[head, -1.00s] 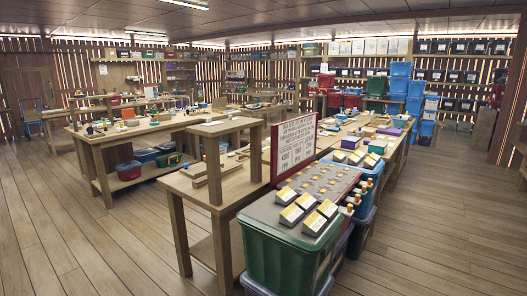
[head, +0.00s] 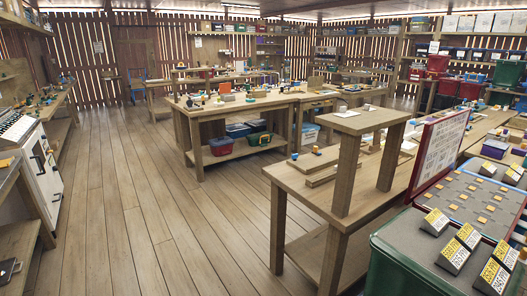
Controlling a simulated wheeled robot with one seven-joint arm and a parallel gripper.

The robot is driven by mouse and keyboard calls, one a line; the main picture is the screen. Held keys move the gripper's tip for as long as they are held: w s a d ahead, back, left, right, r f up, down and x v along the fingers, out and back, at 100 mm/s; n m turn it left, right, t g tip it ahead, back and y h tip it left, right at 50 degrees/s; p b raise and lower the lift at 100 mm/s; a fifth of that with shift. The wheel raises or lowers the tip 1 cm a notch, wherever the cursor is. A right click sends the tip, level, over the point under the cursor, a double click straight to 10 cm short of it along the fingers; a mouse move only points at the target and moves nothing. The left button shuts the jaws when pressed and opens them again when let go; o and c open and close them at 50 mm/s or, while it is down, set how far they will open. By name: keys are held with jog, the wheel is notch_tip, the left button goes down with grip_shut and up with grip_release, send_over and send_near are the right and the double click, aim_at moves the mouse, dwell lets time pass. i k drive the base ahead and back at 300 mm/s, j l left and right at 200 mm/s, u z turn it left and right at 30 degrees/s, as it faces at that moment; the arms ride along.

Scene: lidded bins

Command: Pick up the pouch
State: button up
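I cannot make out a pouch for certain among the many small items on the tables. My gripper and arm do not show in the head view.
A green bin (head: 393,262) with a grey top (head: 447,209) bearing small yellow-and-white blocks (head: 453,256) stands close at the lower right. A red-framed sign (head: 441,148) rises behind it. A wooden table (head: 293,178) adjoins it; a white stove-like cabinet (head: 38,170) stands left. The plank floor (head: 150,215) between is clear.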

aim_at(367, 137)
jog(key=i+j+u, duration=0.1)
jog(key=i+u, duration=0.2)
jog(key=i, duration=0.35)
jog(key=i+u, duration=0.3)
jog(key=i, duration=0.35)
jog(key=i+l+u, duration=0.3)
jog(key=i, duration=0.35)
jog(key=i+j, duration=0.1)
jog(key=i, duration=0.8)
jog(key=i+j, duration=0.1)
jog(key=i, duration=0.75)
jog(key=i+z, duration=0.45)
jog(key=i+j+z, duration=0.15)
jog(key=i+z, duration=0.2)
jog(key=z, duration=0.15)
jog(key=i+j+z, duration=0.3)
jog(key=z, duration=0.15)
jog(key=i+j+z, duration=0.15)
jog(key=i+z, duration=0.15)
jog(key=z, duration=0.15)
jog(key=i+j+z, duration=0.25)
jog(key=z, duration=0.2)
jog(key=i+j+z, duration=0.25)
jog(key=j+z, duration=0.2)
jog(key=i+j+z, duration=0.15)
jog(key=j+z, duration=0.3)
jog(key=i+j+z, duration=0.2)
jog(key=j, duration=0.15)
jog(key=k, duration=0.05)
